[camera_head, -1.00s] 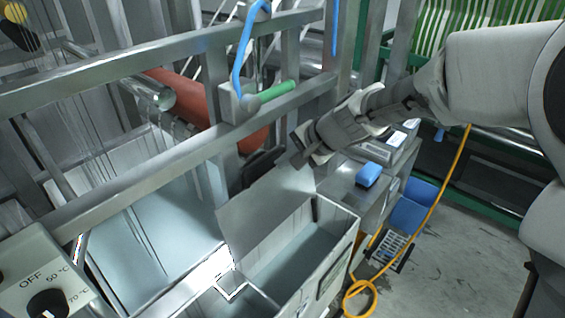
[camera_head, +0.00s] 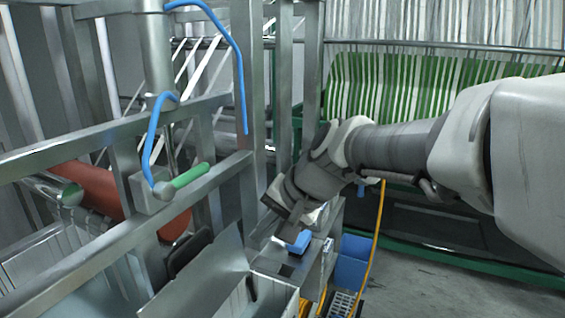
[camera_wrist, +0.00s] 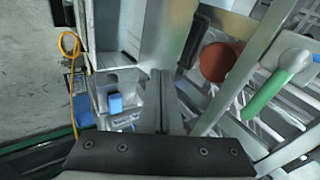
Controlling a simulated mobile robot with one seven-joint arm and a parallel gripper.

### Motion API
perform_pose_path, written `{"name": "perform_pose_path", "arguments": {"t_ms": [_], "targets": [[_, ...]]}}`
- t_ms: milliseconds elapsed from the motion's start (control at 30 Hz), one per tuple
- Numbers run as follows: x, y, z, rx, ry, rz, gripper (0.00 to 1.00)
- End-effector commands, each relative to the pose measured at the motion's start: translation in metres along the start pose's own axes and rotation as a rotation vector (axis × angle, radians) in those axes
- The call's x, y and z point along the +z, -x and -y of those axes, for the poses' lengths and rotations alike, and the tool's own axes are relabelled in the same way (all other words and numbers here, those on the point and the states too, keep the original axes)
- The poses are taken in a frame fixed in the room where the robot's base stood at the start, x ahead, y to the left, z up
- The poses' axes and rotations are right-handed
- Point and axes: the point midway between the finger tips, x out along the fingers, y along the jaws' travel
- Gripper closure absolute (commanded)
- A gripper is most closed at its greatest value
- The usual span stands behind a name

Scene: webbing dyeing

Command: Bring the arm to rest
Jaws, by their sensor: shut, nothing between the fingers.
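My gripper (camera_head: 289,226) points down and left at the end of my arm in the head view, above the workbench beside the steel frame. In the wrist view its narrow fingers (camera_wrist: 160,78) lie together in the middle of the picture, with nothing between them. The fingertips are small and partly dark in the head view. My arm reaches in from the right, clear of the frame's rails.
A blue block (camera_head: 299,242) lies on the bench below my gripper. A steel frame with a green-handled lever (camera_head: 190,175) and a red roller (camera_head: 95,188) stands left. An open metal tank (camera_head: 270,297) is in front.

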Motion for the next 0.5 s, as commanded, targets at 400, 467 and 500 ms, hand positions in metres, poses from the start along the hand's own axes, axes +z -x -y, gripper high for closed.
{"name": "perform_pose_path", "arguments": {"t_ms": [400, 467, 500], "targets": [[0.058, 0.098, -0.145, 0.341, 0.306, -0.184, 1.0], [0.066, 0.106, -0.163, 0.384, 0.337, -0.197, 1.0], [0.071, 0.111, -0.173, 0.409, 0.354, -0.204, 1.0]]}}
